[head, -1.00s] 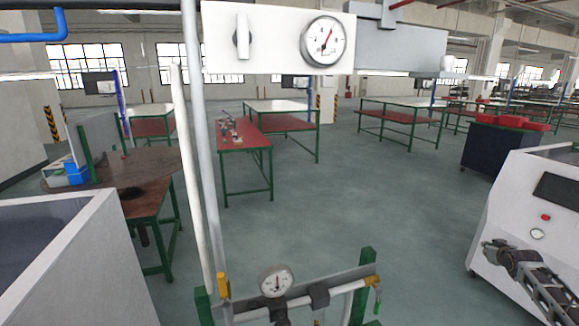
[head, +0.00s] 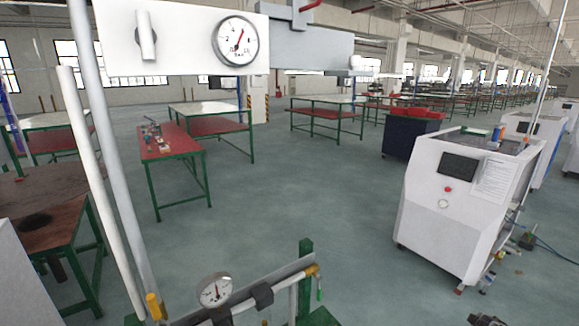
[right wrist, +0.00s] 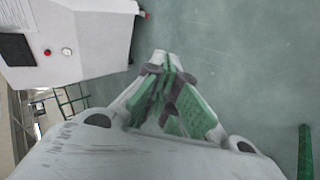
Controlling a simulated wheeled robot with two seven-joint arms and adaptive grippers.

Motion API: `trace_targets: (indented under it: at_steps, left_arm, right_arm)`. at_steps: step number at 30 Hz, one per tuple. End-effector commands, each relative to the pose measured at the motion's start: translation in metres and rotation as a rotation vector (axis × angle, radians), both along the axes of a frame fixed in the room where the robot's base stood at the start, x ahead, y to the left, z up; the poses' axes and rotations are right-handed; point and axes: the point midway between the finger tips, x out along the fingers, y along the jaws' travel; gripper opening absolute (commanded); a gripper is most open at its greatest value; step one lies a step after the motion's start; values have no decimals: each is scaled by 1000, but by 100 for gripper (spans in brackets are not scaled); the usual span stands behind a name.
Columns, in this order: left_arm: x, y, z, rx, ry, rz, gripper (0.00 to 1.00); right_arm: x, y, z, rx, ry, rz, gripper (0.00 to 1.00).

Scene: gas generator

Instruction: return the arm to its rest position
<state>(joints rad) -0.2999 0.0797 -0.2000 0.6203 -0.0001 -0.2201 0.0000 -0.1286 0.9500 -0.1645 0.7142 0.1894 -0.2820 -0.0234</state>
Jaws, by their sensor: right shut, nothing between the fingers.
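My right gripper (right wrist: 168,64) shows in the right wrist view with its green-padded fingers together and nothing between them. It hangs over bare grey-green floor, apart from any object. In the head view only a small dark tip of the right gripper (head: 487,320) shows at the bottom edge, below the white cabinet; the rest of the arm is out of frame. My left gripper and arm are not in the head view.
A gas stand with a panel gauge (head: 236,41), a lower gauge (head: 215,290) and pale pipes (head: 100,190) stands close in front at left. A white cabinet (head: 445,215) stands at right. A red-topped table (head: 168,142) is further back. The middle floor is clear.

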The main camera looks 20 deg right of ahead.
Motion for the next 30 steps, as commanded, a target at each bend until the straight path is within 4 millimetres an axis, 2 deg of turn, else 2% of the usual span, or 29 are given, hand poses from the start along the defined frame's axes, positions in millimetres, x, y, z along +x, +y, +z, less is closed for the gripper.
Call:
trace_targets:
  at_steps: [1,6,16,26,30]
  left_arm:
    - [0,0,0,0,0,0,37]
    - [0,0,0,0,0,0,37]
    - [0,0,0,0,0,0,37]
    - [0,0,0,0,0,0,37]
    - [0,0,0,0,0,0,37]
  right_arm:
    - [-22,-4,-8,-15,45,12,0]
    - [-78,-13,-23,-56,163,52,0]
    - [-153,-24,-38,-98,319,110,0]
    - [-168,39,-101,6,304,92,0]
    - [-178,79,-136,65,301,83,0]
